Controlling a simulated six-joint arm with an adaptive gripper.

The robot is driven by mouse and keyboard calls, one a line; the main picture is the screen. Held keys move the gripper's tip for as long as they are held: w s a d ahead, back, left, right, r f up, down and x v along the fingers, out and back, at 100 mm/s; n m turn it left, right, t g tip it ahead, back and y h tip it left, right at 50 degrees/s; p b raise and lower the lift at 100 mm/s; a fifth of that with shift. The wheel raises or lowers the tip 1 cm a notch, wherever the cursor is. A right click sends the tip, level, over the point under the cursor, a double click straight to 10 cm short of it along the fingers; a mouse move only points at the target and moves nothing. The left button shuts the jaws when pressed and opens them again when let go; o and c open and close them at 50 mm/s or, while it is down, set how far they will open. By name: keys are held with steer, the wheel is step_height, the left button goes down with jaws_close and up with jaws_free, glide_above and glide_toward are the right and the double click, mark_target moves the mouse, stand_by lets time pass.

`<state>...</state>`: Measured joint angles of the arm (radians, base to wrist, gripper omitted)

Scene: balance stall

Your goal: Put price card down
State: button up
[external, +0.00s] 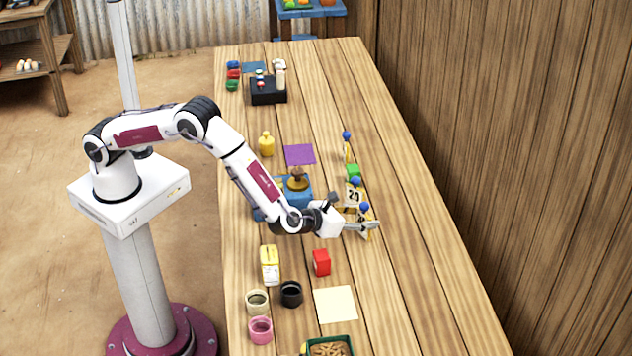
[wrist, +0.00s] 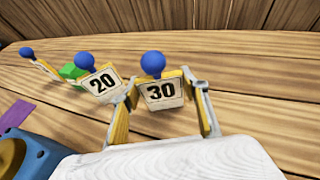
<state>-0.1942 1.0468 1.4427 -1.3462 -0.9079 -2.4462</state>
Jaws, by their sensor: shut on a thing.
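The price card "30" (wrist: 161,92), with a blue ball on top, stands roughly upright between the fingers of my gripper (wrist: 160,82), which is shut on its sides. In the external view my gripper (external: 362,227) reaches low over the right part of the table. The held card shows nearly edge-on there, with its blue ball (external: 364,206). I cannot tell whether its foot touches the wood. A second price card "20" (external: 353,194) stands just behind it; it is also left of the held card in the wrist view (wrist: 102,84).
A green block (external: 353,172) and another blue-topped card (external: 347,148) are farther back. A blue scale (external: 266,208) stands left of the gripper. A red box (external: 321,262) and cream mat (external: 335,305) lie nearer. The table's right strip (external: 420,245) is clear, beside a wooden wall (external: 520,150).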

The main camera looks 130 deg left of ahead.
steer(key=shift+f, duration=0.15)
steer(key=o, duration=1)
steer(key=shift+c, duration=0.2)
steer(key=shift+d+r, duration=0.15)
steer(key=shift+r, duration=0.05)
steer(key=v, duration=1.1)
steer(key=shift+d+r, duration=0.25)
steer(key=shift+d, duration=0.05)
steer(key=shift+s, duration=0.15)
